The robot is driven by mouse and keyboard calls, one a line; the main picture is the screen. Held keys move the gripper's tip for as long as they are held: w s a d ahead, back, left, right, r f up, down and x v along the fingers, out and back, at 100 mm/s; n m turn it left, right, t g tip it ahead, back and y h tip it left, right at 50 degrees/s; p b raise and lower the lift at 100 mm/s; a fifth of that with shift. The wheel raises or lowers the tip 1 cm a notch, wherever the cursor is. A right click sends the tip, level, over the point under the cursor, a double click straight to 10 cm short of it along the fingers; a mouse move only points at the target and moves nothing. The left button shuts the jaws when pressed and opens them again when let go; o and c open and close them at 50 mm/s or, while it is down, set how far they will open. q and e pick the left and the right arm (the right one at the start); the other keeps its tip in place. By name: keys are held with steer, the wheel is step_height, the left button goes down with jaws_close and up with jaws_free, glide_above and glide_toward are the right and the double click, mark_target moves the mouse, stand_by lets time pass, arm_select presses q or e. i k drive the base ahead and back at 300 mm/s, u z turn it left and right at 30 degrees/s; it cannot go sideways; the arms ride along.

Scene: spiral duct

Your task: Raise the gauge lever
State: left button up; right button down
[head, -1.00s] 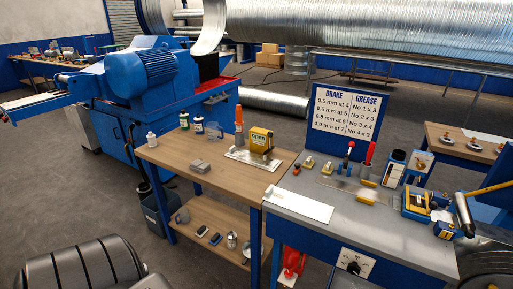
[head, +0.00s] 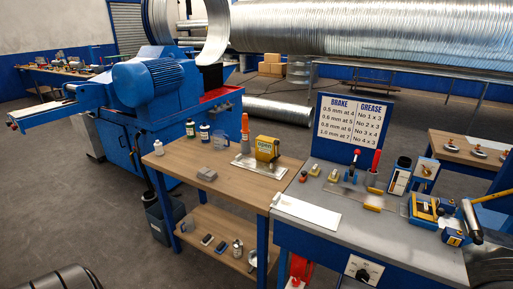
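A yellow boxy device with dark lettering (head: 266,148) stands on a metal plate on the wooden table; it may be the gauge, but I cannot make out a lever on it. On the grey bench to its right, a red-handled upright lever (head: 375,162) and a thin lever with a red knob (head: 357,154) stand side by side near a metal plate. I cannot tell which of these is the gauge lever. Neither of my grippers shows in the head view.
A brake and grease sign (head: 354,119) stands at the back of the grey bench (head: 340,238). A white sheet (head: 306,212) lies at its left. A blue machine (head: 155,80) stands behind the wooden table (head: 222,205). Bottles stand along that table's back edge.

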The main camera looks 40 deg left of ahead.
mark_target(277, 142)
steer(key=u, duration=1.45)
